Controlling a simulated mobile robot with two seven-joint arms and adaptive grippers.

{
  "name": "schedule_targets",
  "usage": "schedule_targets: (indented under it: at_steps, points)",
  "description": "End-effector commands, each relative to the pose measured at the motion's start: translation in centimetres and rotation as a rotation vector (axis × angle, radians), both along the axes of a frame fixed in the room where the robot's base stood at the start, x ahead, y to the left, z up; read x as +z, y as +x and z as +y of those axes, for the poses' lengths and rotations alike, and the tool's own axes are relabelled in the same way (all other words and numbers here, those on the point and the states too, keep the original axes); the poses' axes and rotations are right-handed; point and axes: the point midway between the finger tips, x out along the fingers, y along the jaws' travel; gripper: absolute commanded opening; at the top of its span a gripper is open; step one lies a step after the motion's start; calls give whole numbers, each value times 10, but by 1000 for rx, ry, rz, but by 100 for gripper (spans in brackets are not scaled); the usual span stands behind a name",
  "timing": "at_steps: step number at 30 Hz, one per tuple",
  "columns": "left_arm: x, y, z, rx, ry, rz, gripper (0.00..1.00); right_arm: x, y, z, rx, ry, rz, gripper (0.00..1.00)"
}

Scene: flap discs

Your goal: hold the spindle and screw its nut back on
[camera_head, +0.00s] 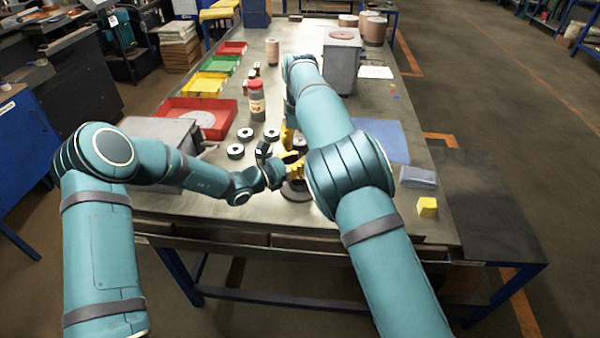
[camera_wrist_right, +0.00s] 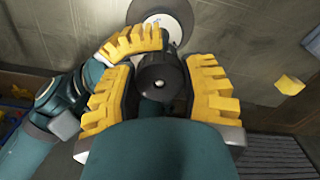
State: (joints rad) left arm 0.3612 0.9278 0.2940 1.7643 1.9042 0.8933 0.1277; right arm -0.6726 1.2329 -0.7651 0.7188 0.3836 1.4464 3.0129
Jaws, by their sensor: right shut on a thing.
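The dark round nut (camera_wrist_right: 160,78), with a small bright centre, is at the top of the spindle between the yellow fingers of my right gripper (camera_wrist_right: 160,88), which is shut on it. A pale disc (camera_wrist_right: 172,14) shows beyond it in the right wrist view. In the head view the spindle's dark round end (camera_head: 300,143) is partly visible, and my right arm hides much of the rest. My left gripper (camera_head: 290,165) reaches in from the left beside the spindle. One of its yellow fingers (camera_wrist_right: 131,43) lies close by the nut; its grip on the spindle is hidden.
Several dark rings (camera_head: 235,151) lie left of the spindle, near a red-lidded jar (camera_head: 257,101) and a red tray (camera_head: 225,124). A blue mat (camera_head: 393,140), a grey block (camera_head: 418,177) and a yellow block (camera_head: 427,207) are on the right. A grey box (camera_head: 341,62) stands farther back.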

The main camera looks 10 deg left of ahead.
Motion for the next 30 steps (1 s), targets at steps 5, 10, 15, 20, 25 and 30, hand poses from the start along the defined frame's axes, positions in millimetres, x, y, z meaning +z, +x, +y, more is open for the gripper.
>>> schedule_targets:
  at_steps: [5,10,15,20,25,30]
  points:
    - [-1,0,1,2,2,1,0,-1,0,-2,0,-2,0,72]
    - [-1,0,1,2,2,1,0,0,0,-1,1,-1,1,72]
    - [-1,0,1,2,2,1,0,3,0,-1,2,-1,0,72]
    - [-1,0,1,2,2,1,0,22,1,0,3,-1,-4,72]
    - [-1,0,1,2,2,1,0,40,1,0,3,0,-2,72]
    - [-1,0,1,2,2,1,0,45,0,0,3,0,0,72]
